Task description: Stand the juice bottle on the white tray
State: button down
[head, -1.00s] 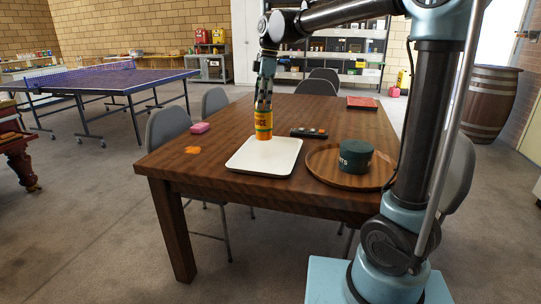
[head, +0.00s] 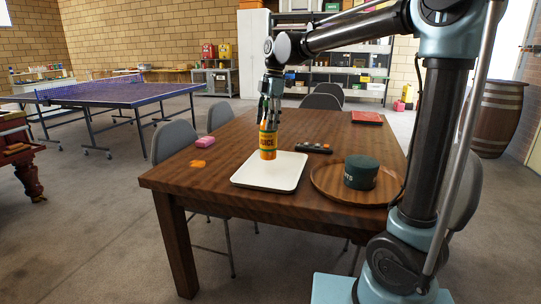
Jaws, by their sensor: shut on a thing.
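The juice bottle (head: 268,145) is orange with a green band and dark lettering, and it is upright. My gripper (head: 269,116) points down from above and is shut on the bottle's upper part, which the fingers partly hide. The white tray (head: 262,181) lies flat on the brown table.
A round wooden tray (head: 328,187) with a dark green tin (head: 361,172) stands right of the white tray. A black remote (head: 314,148) lies behind.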

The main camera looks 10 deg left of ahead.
aim_at(267, 140)
jog(key=shift+f, duration=3.95)
jog(key=c, duration=0.6)
grip_release()
jog(key=shift+f, duration=0.1)
jog(key=shift+c, duration=0.2)
jog(key=r, duration=0.4)
jog(key=d+r, duration=0.1)
jog(key=r, duration=0.3)
jog(key=w+r, duration=0.1)
jog(key=r, duration=0.3)
jog(key=shift+d, duration=0.3)
